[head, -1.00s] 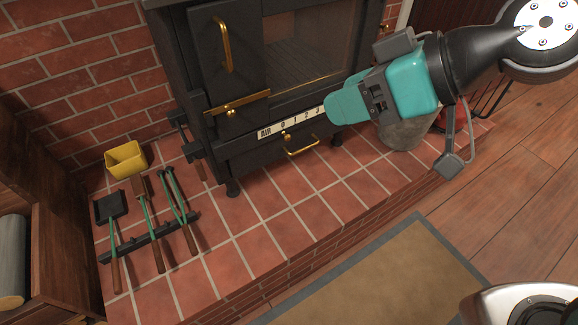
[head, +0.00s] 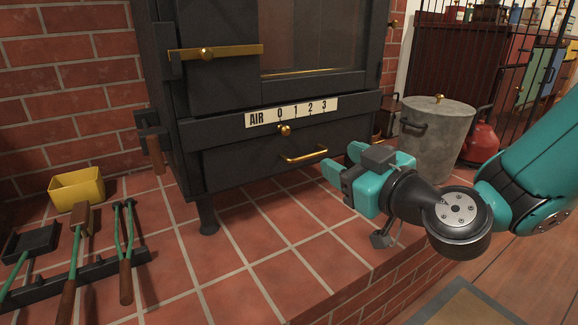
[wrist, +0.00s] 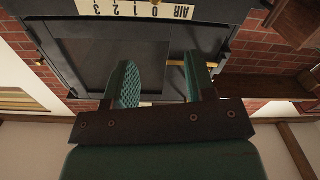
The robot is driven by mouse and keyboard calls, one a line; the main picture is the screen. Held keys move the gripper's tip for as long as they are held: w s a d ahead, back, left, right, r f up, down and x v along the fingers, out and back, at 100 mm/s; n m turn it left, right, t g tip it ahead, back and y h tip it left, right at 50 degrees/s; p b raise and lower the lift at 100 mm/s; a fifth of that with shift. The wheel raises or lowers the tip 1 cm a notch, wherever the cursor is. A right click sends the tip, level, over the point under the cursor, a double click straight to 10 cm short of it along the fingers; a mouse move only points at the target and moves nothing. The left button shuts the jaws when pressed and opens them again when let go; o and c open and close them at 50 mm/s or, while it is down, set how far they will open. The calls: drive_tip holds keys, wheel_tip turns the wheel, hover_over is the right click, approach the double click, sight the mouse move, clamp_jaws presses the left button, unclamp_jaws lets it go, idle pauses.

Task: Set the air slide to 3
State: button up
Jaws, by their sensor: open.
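The air slide's brass knob (head: 284,130) sits on the dark stove just under the 0 of the cream scale plate (head: 291,112), which reads AIR 0 1 2 3. The plate also shows upside down at the top of the wrist view (wrist: 130,9). My gripper (head: 342,161) is open and empty, to the right of and below the knob, apart from it. In the wrist view my gripper's two teal fingers (wrist: 162,78) stand apart with nothing between them.
A brass drawer handle (head: 304,155) lies below the knob, near my fingers. A grey lidded bin (head: 437,140) stands right of the stove. Hearth tools (head: 125,250) and a yellow box (head: 77,188) lie at left. The front hearth tiles are mostly clear.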

drive_tip(key=f, duration=0.1)
drive_tip(key=p, duration=1.4)
approach(288, 132)
drive_tip(key=x, duration=0.8)
drive_tip(key=shift+a+r, duration=0.15)
drive_tip(key=shift+a, duration=0.05)
drive_tip(key=shift+w+a, duration=0.25)
drive_tip(key=shift+w, duration=0.25)
clamp_jaws()
